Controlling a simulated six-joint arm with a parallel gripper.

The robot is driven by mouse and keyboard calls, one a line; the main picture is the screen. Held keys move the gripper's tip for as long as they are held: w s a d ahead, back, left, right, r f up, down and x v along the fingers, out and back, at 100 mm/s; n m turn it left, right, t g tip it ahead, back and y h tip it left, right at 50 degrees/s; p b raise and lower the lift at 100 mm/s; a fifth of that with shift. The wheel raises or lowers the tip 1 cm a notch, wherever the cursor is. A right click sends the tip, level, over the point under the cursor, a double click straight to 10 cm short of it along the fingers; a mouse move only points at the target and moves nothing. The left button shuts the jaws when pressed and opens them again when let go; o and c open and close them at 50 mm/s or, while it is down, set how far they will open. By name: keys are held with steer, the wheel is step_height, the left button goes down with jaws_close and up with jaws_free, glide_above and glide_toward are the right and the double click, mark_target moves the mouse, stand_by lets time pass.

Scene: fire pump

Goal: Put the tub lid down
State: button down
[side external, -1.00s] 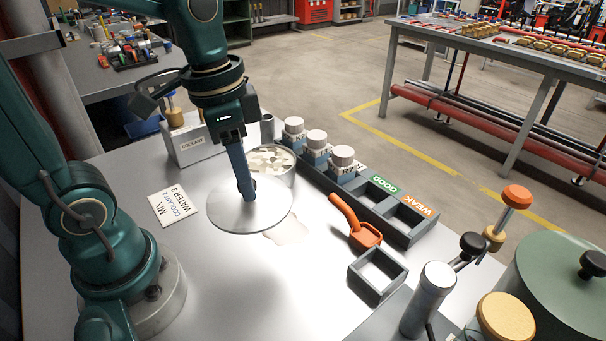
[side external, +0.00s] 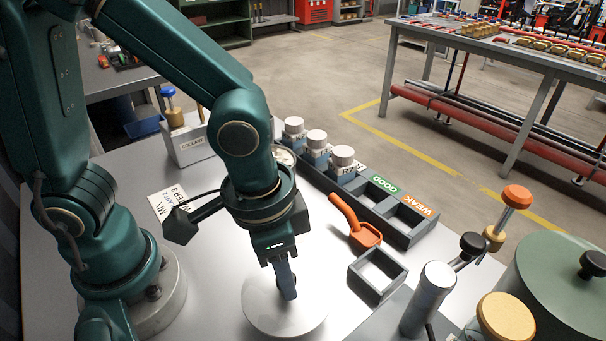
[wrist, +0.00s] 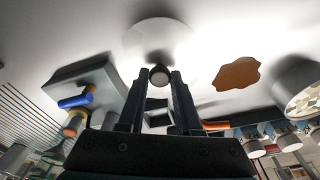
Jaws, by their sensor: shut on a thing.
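The round pale grey tub lid (side external: 262,312) is at the front middle of the bench in the side view. It lies about level, low over the bench top; I cannot tell whether it touches. My gripper (side external: 288,292) points down over the lid's middle, shut on its knob. In the wrist view the lid (wrist: 142,40) spreads beyond my gripper (wrist: 160,82), with the dark knob (wrist: 160,76) between the fingers. The tub (side external: 285,157) is mostly hidden behind my arm; its patterned top also shows at the right of the wrist view (wrist: 303,97).
An orange scoop (side external: 357,226) and a small grey open square frame (side external: 377,275) lie right of the lid. A grey rack (side external: 395,222) with white-capped bottles and GOOD and WEAK slots stands behind. A MIX card (side external: 165,200) lies left. A brown patch (wrist: 236,74) shows in the wrist view.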

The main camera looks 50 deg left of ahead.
mark_target(274, 293)
steer(key=shift+f, duration=1.7)
steer(key=shift+f, duration=0.15)
steer(key=c, duration=0.6)
jaws_free()
steer(key=shift+r, duration=0.55)
step_height(274, 293, up, 11)
steer(key=s, duration=0.1)
steer(key=a+r+n+t, duration=0.1)
steer(key=a+n+t, duration=0.3)
steer(key=a, duration=0.7)
steer(key=shift+y, duration=0.3)
